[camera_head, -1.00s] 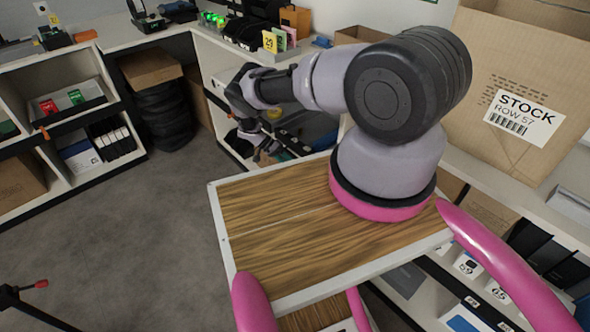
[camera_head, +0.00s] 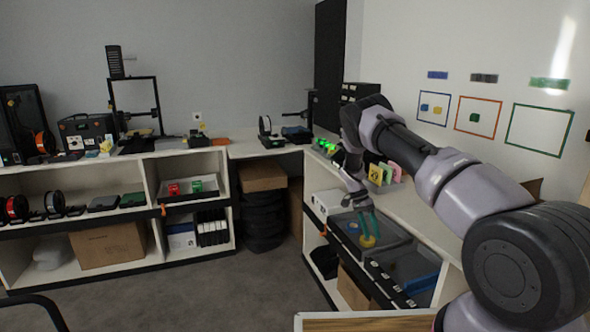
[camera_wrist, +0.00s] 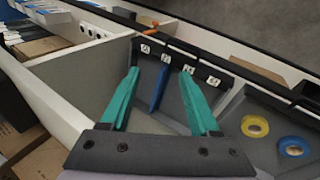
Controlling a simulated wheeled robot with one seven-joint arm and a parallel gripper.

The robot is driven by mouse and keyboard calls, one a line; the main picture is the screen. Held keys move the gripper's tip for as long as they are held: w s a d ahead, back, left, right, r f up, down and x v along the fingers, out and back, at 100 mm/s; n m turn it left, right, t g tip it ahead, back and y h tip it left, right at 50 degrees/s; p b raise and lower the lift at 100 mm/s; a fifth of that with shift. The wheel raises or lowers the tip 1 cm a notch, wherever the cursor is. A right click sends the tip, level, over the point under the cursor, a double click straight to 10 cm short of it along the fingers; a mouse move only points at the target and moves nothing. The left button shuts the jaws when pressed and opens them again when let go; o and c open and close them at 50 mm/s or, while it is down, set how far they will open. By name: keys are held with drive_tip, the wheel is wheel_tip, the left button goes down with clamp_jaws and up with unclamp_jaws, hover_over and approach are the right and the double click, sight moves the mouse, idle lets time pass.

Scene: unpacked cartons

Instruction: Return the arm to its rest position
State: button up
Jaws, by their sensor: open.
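My arm reaches from the lower right of the head view out over the right-hand shelf unit (camera_head: 440,232). My gripper (camera_head: 368,228) points down at the unit's upper bins. Its teal fingers are spread in the wrist view (camera_wrist: 160,78), with nothing held between them. Beyond the fingers lies a grey bin with a blue item (camera_wrist: 158,88) in it. A yellow roll (camera_wrist: 255,126) and a blue roll (camera_wrist: 293,146) lie in the bin to the right, apart from the fingers. I cannot tell the exact height of the fingertips above the bins.
The shelf unit's white top and labelled bin fronts (camera_wrist: 190,70) are close around the gripper. Coloured cards (camera_head: 385,173) stand on the counter beside the arm. The grey floor (camera_head: 240,285) to the left is open. Shelves with a cardboard box (camera_head: 108,245) line the back.

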wheel_tip(320, 180, up, 24)
drive_tip(key=s+n+t+y, duration=0.1)
drive_tip(key=t+y, duration=0.2)
drive_tip(key=s+a+r+n+t+y, duration=0.1)
drive_tip(key=s+r, duration=0.3)
drive_tip(key=r, duration=0.4)
drive_tip(key=s+r+n+t+y, duration=0.1)
drive_tip(key=s+r+t, duration=0.1)
drive_tip(key=s+r, duration=0.35)
drive_tip(key=s+a+r+n+t, duration=0.2)
drive_tip(key=s+r+n+t, duration=0.1)
drive_tip(key=s+r, duration=0.95)
drive_tip(key=s+n+t, duration=0.2)
drive_tip(key=s, duration=1.2)
drive_tip(key=shift+s+a+r+t+y, duration=0.2)
drive_tip(key=shift+a+r+t+y, duration=0.15)
drive_tip(key=shift+a+t, duration=0.1)
